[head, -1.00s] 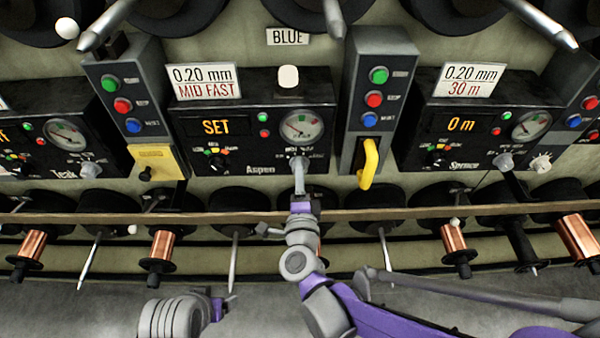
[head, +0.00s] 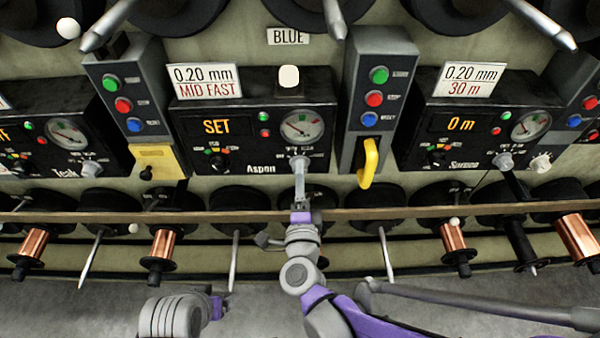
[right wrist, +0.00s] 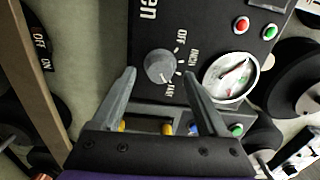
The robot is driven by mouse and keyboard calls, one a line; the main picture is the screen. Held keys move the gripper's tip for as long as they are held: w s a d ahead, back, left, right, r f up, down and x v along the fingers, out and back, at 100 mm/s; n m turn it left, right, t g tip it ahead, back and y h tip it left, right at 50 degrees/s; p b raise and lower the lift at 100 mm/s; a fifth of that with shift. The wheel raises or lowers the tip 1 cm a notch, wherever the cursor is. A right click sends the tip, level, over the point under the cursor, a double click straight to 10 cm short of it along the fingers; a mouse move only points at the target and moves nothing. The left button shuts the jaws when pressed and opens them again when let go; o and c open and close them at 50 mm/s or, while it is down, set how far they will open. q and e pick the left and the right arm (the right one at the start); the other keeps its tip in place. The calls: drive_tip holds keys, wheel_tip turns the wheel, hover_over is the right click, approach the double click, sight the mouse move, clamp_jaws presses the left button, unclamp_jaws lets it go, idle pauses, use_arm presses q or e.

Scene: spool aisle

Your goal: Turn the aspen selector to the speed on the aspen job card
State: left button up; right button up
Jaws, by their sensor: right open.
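The Aspen panel (head: 255,110) is a black box with an orange SET display (head: 216,126) and a round gauge (head: 302,126). Its job card (head: 206,81) reads 0.20 mm MID FAST. A small dark knob (head: 217,162) with coloured marks sits under the display; its setting is too small to read.
A yellow handle (head: 369,163) sticks out right of the Aspen panel. Button boxes (head: 380,100) stand between panels. A long rail (head: 400,213) runs below, with copper spools (head: 162,248) and spindles. The Spruce panel (head: 470,120) is to the right, Teak (head: 65,140) to the left.

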use_arm(q)
drive_tip(key=shift+r+p, duration=0.35)
drive_tip(key=shift+r, duration=0.15)
use_arm(e)
drive_tip(key=s, duration=0.8)
drive_tip(key=shift+s, duration=0.2)
drive_tip(key=s+d+f+n+g, duration=0.5)
drive_tip(key=s+d+n+g, duration=0.2)
drive_tip(key=d+n, duration=0.15)
drive_tip(key=s+d+f+n+g, duration=0.6)
drive_tip(key=s+d+n, duration=0.1)
drive_tip(key=d+n, duration=0.15)
use_arm(q)
wheel_tip(320, 180, up, 20)
drive_tip(key=w+t+p, duration=0.1)
drive_tip(key=w+p, duration=0.1)
drive_tip(key=p, duration=1.6)
drive_tip(key=shift+r, duration=0.15)
use_arm(e)
wheel_tip(320, 180, up, 21)
drive_tip(key=w, duration=0.2)
drive_tip(key=shift+a+f, duration=0.15)
drive_tip(key=shift+a, duration=0.1)
use_arm(q)
drive_tip(key=shift+s, duration=0.25)
use_arm(e)
drive_tip(key=shift+s, duration=0.15)
